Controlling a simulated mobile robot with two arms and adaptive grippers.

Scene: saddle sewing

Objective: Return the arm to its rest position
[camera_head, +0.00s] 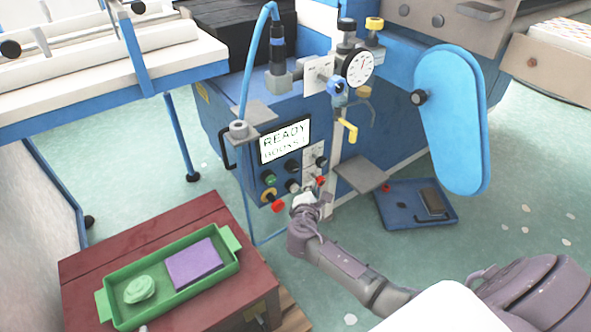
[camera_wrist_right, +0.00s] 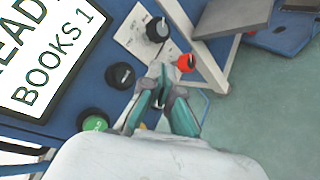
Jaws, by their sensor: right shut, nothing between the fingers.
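My right arm comes in from the lower right in the head view. Its gripper (camera_head: 308,198) is just in front of the machine's control panel, low and near the red knobs. In the right wrist view the gripper's fingers (camera_wrist_right: 160,98) are shut with nothing between them. They point at the panel, close to a red knob (camera_wrist_right: 185,62); I cannot tell whether they touch it. The blue sewing machine (camera_head: 222,120) has a lit display (camera_head: 285,141) reading READY and BOOKS 1. My left gripper is not in view.
A green button (camera_wrist_right: 95,122) and black knobs (camera_wrist_right: 120,75) surround the fingers. A grey plate (camera_head: 361,175) and a blue pedal base (camera_head: 395,208) stand to the right. A green tray (camera_head: 180,298) rests on a red table (camera_head: 130,235) at left. Open floor lies between.

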